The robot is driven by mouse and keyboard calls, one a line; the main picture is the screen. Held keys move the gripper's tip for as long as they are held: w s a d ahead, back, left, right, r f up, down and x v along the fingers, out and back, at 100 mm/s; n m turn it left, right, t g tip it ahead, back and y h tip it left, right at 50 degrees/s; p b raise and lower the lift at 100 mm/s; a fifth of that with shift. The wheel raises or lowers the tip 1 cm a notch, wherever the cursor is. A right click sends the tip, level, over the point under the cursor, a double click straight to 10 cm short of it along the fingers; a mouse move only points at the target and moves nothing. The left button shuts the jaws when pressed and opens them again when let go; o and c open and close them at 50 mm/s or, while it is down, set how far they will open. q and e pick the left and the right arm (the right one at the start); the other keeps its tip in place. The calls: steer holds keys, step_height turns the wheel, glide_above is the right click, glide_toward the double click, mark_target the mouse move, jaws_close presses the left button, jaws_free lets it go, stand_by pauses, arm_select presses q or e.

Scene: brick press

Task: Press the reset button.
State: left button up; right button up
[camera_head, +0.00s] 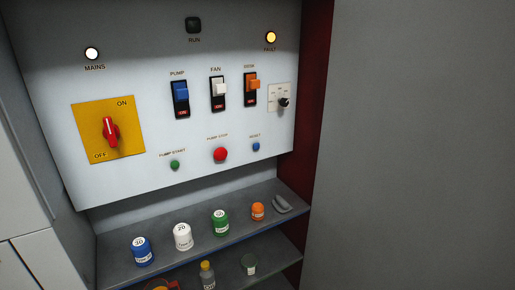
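The reset button is a small blue round button (256,147) at the lower right of the light grey control panel (100,185) in the head view, under a RESET label. The red pump stop button (220,154) is to its left, and the green pump start button (174,165) is further left. The yellow-lit FAULT lamp (270,37) and white-lit MAINS lamp (92,53) are above; the RUN lamp (193,25) is dark. Neither gripper shows in the view, and nothing covers the reset button.
Above the buttons are blue (181,92), white (219,88) and orange (253,84) switches, a black knob (284,102) and a red rotary handle (111,131) on a yellow plate. Below, a grey shelf (112,268) holds several labelled jars. A grey wall (420,150) fills the right.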

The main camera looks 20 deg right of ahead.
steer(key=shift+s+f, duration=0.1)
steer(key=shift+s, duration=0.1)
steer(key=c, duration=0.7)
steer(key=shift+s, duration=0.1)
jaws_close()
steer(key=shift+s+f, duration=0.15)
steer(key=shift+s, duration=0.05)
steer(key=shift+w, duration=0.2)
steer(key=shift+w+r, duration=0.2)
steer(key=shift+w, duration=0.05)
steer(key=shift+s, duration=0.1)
